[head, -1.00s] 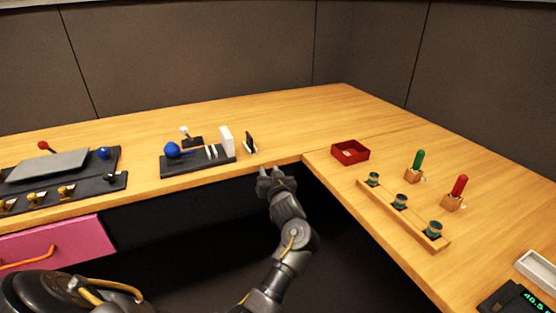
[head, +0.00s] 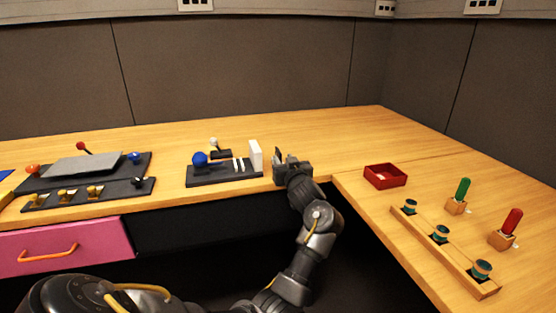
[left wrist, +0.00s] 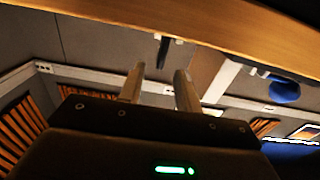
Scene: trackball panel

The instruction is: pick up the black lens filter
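The black lens filter (head: 278,154) is a thin dark upright plate at the front edge of the wooden desk, just right of the trackball panel. In the left wrist view the filter (left wrist: 163,49) hangs downward in the tilted picture, beyond the fingertips and roughly between them. My left gripper (head: 288,162) is at the desk edge beside the filter and hides its lower part. In the left wrist view its two fingers (left wrist: 159,74) are apart with nothing held between them. My right gripper is not in view.
The trackball panel (head: 225,177) with a blue ball (head: 199,159) and a white upright block (head: 256,155) stands close left of the filter. A red tray (head: 385,176) sits to the right. A wooden rack (head: 459,262) is farther right. The desk behind is clear.

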